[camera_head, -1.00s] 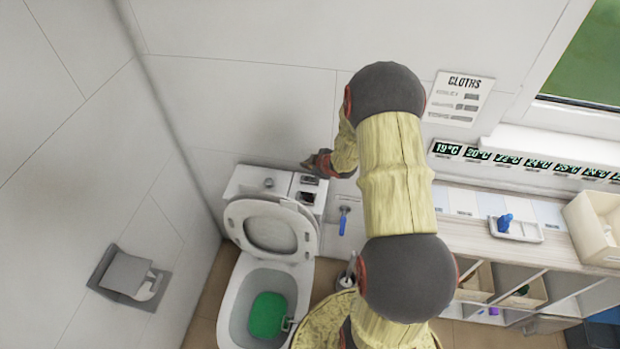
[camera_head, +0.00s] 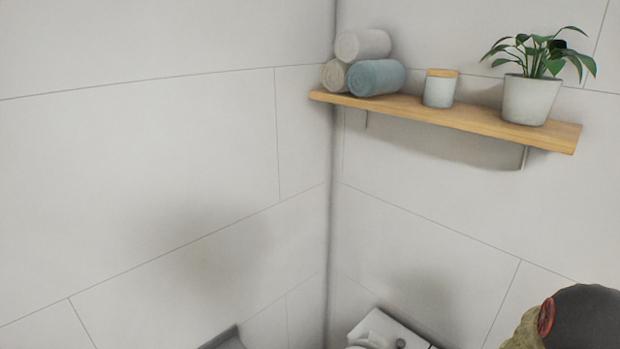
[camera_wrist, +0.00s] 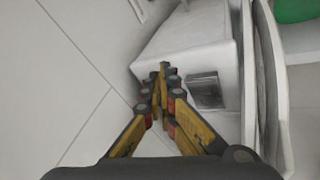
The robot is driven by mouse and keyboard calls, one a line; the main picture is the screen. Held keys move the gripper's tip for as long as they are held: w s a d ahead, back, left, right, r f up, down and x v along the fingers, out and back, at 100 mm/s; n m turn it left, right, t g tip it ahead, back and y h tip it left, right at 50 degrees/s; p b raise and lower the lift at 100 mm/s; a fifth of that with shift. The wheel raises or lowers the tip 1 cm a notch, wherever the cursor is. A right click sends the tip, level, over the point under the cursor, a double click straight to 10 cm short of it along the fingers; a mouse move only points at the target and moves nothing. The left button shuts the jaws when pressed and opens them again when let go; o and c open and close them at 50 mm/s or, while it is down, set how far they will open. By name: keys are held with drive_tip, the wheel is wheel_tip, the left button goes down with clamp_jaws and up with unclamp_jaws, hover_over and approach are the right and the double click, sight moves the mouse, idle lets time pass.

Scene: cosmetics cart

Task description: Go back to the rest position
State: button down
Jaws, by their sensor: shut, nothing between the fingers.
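My gripper (camera_wrist: 163,78) shows in the wrist view with its yellow and dark fingers drawn together and nothing between them. Its tips appear over the white toilet cistern (camera_wrist: 195,42); whether they touch it I cannot tell. In the head view only a piece of my arm shows at the bottom right, and my gripper is out of that picture. The top of the cistern (camera_head: 385,330) shows at the bottom edge there.
A wooden shelf (camera_head: 450,113) on the wall holds rolled towels (camera_head: 376,77), a lidded jar (camera_head: 440,88) and a potted plant (camera_head: 530,97). Two tiled walls meet in a corner. The raised toilet lid (camera_wrist: 270,85) stands right of the fingers. Something green (camera_wrist: 295,10) is at the top right.

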drive_tip(key=s+a+r+m+g, duration=0.2)
drive_tip(key=s+a+r+m, duration=0.15)
drive_tip(key=s+r, duration=0.3)
drive_tip(key=s+a+r+m+g, duration=0.2)
drive_tip(key=s+a+r, duration=0.25)
drive_tip(key=r, duration=0.35)
drive_tip(key=s+a+r+t+b, duration=0.1)
drive_tip(key=s+a+r, duration=0.2)
drive_tip(key=a+r, duration=0.3)
drive_tip(key=s+a+r+n+t+y+b, duration=0.1)
drive_tip(key=s+a+r+t, duration=0.1)
drive_tip(key=a+r, duration=0.5)
drive_tip(key=s+a+r+t+y+b, duration=0.1)
drive_tip(key=s+a+r, duration=0.3)
drive_tip(key=a+r, duration=0.3)
drive_tip(key=shift+s+a, duration=0.4)
drive_tip(key=shift+a, duration=0.45)
drive_tip(key=shift+d+r, duration=0.1)
drive_tip(key=shift+r, duration=0.1)
idle(0.7)
